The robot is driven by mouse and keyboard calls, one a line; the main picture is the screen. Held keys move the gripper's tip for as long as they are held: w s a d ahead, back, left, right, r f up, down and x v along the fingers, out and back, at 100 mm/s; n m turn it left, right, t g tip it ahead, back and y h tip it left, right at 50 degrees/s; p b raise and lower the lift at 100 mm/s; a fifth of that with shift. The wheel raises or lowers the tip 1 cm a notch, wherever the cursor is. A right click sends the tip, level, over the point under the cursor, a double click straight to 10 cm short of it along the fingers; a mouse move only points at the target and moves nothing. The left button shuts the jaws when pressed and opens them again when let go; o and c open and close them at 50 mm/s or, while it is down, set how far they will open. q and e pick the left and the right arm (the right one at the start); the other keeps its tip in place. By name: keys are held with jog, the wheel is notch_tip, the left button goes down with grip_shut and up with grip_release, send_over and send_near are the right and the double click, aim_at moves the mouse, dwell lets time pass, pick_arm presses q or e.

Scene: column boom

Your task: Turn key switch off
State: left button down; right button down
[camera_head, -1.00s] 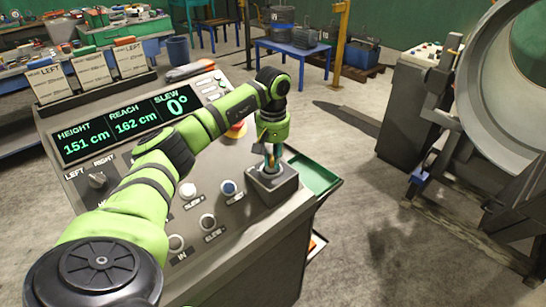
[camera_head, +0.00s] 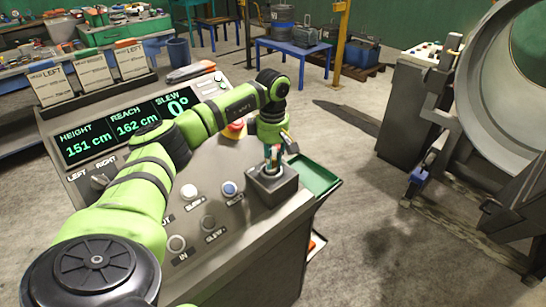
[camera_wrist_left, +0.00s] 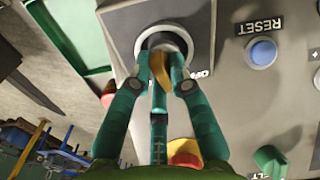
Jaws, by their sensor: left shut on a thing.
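The key switch is set in a raised grey box (camera_head: 273,186) at the right front corner of the console. In the left wrist view its round collar (camera_wrist_left: 163,40) shows near the top, with a brass-coloured key (camera_wrist_left: 160,69) standing out of it. My left gripper (camera_head: 271,165) points down over the box. In the left wrist view its teal fingers (camera_wrist_left: 161,86) are shut on the key from both sides. The fingers cover part of the key and some lettering beside the collar. My right gripper is in neither view.
A blue RESET button (camera_wrist_left: 262,52) and a red mushroom button (camera_wrist_left: 185,152) stand close to the switch. A lit display (camera_head: 120,130) reads slew 0°. A green tray (camera_head: 313,177) juts from the console's right side. Open floor lies beyond.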

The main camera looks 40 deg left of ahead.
pick_arm(q)
jog(key=n, duration=0.4)
jog(key=shift+a+n, duration=0.15)
jog(key=shift+n, duration=0.25)
dwell(0.4)
jog(key=c, duration=1.1)
grip_release()
jog(key=shift+c, duration=0.2)
notch_tip(320, 180, up, 12)
